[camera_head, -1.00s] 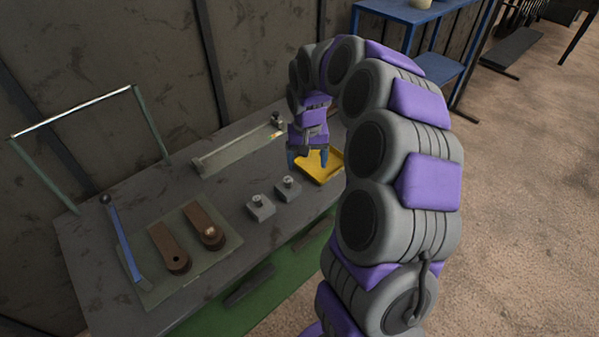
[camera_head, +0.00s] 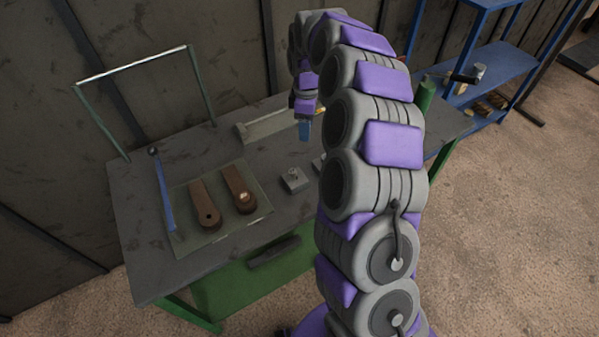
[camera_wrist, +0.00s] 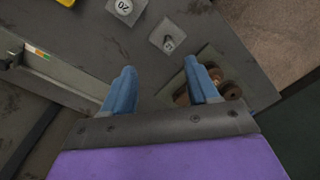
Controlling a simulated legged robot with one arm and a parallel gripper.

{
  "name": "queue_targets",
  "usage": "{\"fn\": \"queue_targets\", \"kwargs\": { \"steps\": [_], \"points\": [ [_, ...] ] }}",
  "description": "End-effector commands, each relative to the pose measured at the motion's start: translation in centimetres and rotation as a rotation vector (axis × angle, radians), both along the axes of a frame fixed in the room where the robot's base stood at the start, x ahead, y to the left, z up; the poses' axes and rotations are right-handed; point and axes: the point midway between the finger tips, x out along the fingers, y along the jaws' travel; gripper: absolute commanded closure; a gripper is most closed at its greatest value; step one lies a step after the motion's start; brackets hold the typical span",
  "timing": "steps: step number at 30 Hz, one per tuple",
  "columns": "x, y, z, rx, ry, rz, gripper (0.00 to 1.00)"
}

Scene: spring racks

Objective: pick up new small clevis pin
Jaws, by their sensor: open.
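Two small grey blocks sit on the bench. In the wrist view one (camera_wrist: 167,42) has a round pin-like top with a mark, and the other (camera_wrist: 124,8) has a disc marked "20". In the head view the nearer block (camera_head: 294,180) shows a small upright pin; the other (camera_head: 318,165) is partly hidden by my arm. I cannot tell which pin is the new small clevis pin. My gripper (camera_wrist: 158,66) has its blue fingers apart with nothing between them. In the head view my gripper (camera_head: 304,130) is above the bench, beyond the blocks.
Two brown links (camera_head: 205,203) lie on a mat (camera_head: 216,232) beside a blue-handled tool (camera_head: 163,190). A long grey trough (camera_head: 265,127) runs along the back. A yellow tray edge (camera_wrist: 66,2) shows in the wrist view. A blue shelf (camera_head: 490,75) stands right.

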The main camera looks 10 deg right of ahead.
Motion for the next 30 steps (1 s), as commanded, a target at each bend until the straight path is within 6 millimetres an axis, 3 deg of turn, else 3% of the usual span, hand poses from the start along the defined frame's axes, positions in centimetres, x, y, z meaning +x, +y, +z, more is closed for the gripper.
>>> {"fn": "queue_targets", "kwargs": {
  "steps": [4,11,17,30],
  "points": [
    [0.7,2.2,-0.4,0.001,0.002,0.179,0.41],
    [0.9,1.6,-1.5,0.013,0.003,0.243,0.41],
    [0.6,0.8,-4.6,0.022,0.006,0.240,0.41],
    [0.2,2.6,-12.4,0.007,0.005,0.239,0.41]
  ]
}}
